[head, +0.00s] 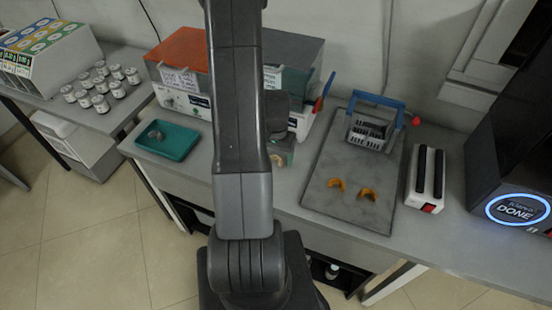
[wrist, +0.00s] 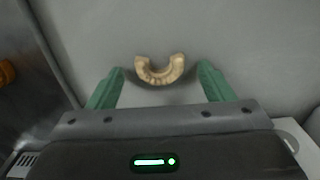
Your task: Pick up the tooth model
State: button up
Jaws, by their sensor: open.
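A cream horseshoe-shaped tooth model (wrist: 160,71) lies on the grey table top in the wrist view. My gripper (wrist: 161,72) is open, with one green finger on each side of the model. Clear gaps show between the model and both fingers, and I cannot tell the height above it. In the head view this model is not visible; my arm covers the middle of the table. Two orange tooth models (head: 337,184) (head: 368,193) lie on a dark grey tray (head: 330,211). An orange piece (wrist: 6,73) shows at the wrist view's left edge.
A blue-handled wire basket (head: 372,130) stands at the tray's back. A white-and-black device (head: 427,181) and a dark machine reading DONE (head: 515,207) stand to the right. A teal tray (head: 167,140), lidded boxes (head: 180,60) and several jars (head: 100,85) are left.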

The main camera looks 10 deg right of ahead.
jog(key=c, duration=1)
jog(key=shift+r, duration=0.1)
jog(key=shift+c, duration=0.2)
